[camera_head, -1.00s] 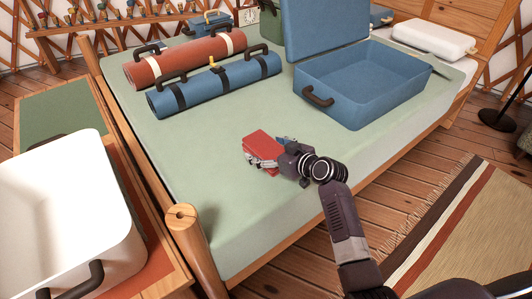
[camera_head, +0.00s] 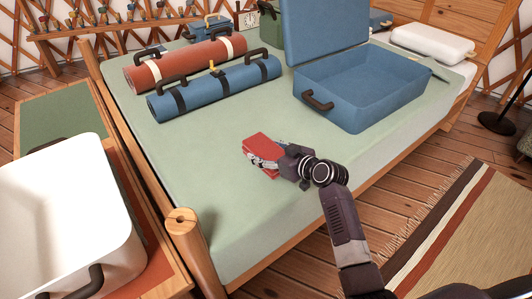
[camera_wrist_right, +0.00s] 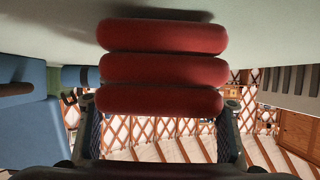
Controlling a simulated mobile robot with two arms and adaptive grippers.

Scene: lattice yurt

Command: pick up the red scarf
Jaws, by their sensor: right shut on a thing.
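The red scarf (camera_head: 262,144) is a small folded stack near the front edge of the green-covered bed (camera_head: 230,190). In the right wrist view the scarf (camera_wrist_right: 163,70) shows as several thick red folds, with the lowest fold in the picture between the two fingers. My right gripper (camera_head: 266,161) is shut on the scarf from the near side; it also shows in the right wrist view (camera_wrist_right: 162,125). Whether the scarf touches the bed is hard to tell. My left gripper is not in view.
An open blue suitcase (camera_head: 318,101) stands on the bed behind the scarf. Blue (camera_head: 220,88) and red (camera_head: 190,63) rolls lie at the back left. A white container (camera_head: 60,205) stands at the lower left. The bed around the scarf is clear.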

